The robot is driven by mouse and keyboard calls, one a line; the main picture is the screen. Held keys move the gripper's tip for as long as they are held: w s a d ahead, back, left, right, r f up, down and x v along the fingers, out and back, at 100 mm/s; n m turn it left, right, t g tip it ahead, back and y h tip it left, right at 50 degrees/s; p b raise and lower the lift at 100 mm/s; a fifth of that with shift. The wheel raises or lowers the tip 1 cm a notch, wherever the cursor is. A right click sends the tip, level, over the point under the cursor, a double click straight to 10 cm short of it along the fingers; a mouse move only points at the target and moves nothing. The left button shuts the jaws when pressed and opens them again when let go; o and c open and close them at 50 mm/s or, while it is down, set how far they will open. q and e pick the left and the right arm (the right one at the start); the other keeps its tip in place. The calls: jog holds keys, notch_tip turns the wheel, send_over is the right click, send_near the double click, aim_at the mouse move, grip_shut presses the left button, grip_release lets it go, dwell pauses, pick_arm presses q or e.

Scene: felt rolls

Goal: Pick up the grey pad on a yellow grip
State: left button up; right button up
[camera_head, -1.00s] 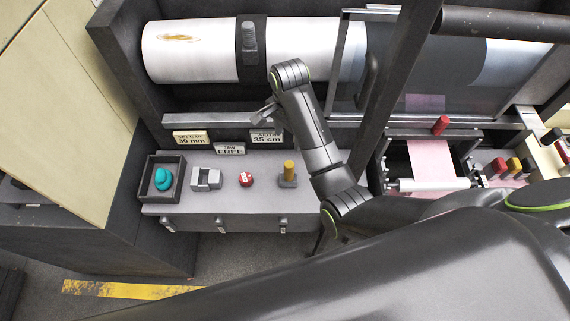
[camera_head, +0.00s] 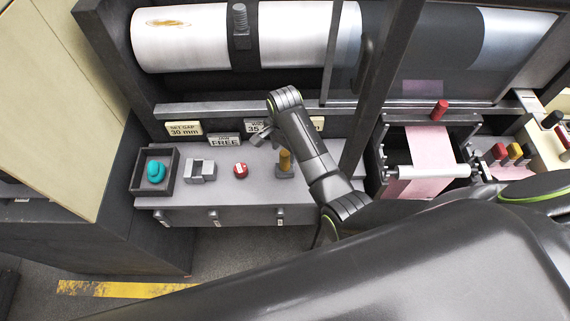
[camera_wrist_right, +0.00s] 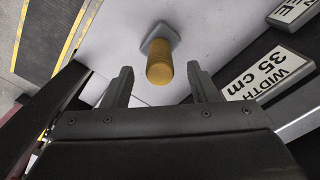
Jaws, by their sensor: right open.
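The grey pad (camera_head: 285,173) stands on the grey bench top with its yellow cylindrical grip (camera_head: 285,159) upright. In the right wrist view the yellow grip (camera_wrist_right: 160,68) shows end-on between and just beyond the two fingertips, with the grey pad (camera_wrist_right: 159,44) behind it. My right gripper (camera_head: 262,139) is open and empty, above and slightly left of the grip in the head view. Its fingers also show in the right wrist view (camera_wrist_right: 159,82), one on each side of the grip and apart from it. My left gripper is not in view.
On the bench (camera_head: 225,192), left of the pad, are a red knob (camera_head: 240,170), a grey block (camera_head: 200,170) and a teal item (camera_head: 155,172) in a dark box (camera_head: 139,187). Signs and a large roller (camera_head: 190,38) are behind. A dark post (camera_head: 384,90) rises to the right.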

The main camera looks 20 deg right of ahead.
notch_tip(320, 180, down, 4)
jog(key=shift+d+r+p, duration=0.1)
jog(key=shift+r+p, duration=0.05)
jog(key=shift+p, duration=0.45)
jog(key=shift+f, duration=0.7)
jog(key=c, duration=1.1)
jog(key=shift+o, duration=0.2)
jog(key=shift+r, duration=0.15)
notch_tip(320, 180, up, 9)
jog(key=shift+w+b, duration=0.1)
jog(key=shift+b, duration=0.6)
jog(key=shift+r, duration=0.4)
